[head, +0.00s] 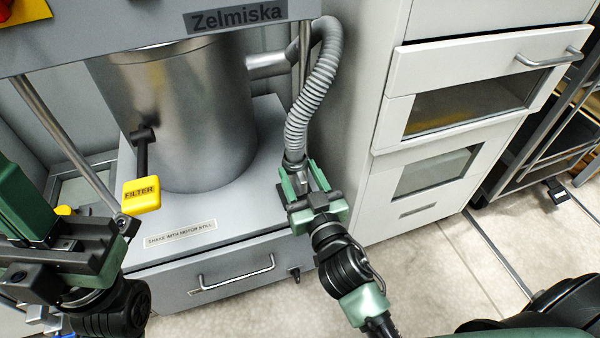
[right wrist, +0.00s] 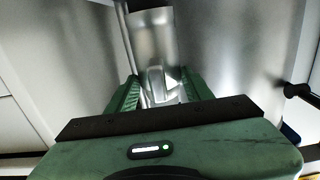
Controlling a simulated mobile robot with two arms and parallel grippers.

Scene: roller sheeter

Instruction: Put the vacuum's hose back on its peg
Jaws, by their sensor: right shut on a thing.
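The vacuum's ribbed grey hose (head: 312,98) hangs from a bend at the top beside the steel drum (head: 180,110). My right gripper (head: 304,178) is shut on the smooth grey end piece at the bottom of the hose. In the right wrist view this end piece (right wrist: 153,45) stands between the green fingers. My left gripper (head: 95,235) is at the lower left, in front of the machine; its finger opening cannot be made out. No peg can be identified for sure. A small dark fitting (head: 294,273) sits low at the machine's right front corner.
A yellow FILTER handle (head: 141,194) sticks out in front of the drum, close to my left arm. A drawer with a bar handle (head: 232,275) is below. A white cabinet (head: 400,160) stands close right of the hose. Tiled floor (head: 430,265) is open in front.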

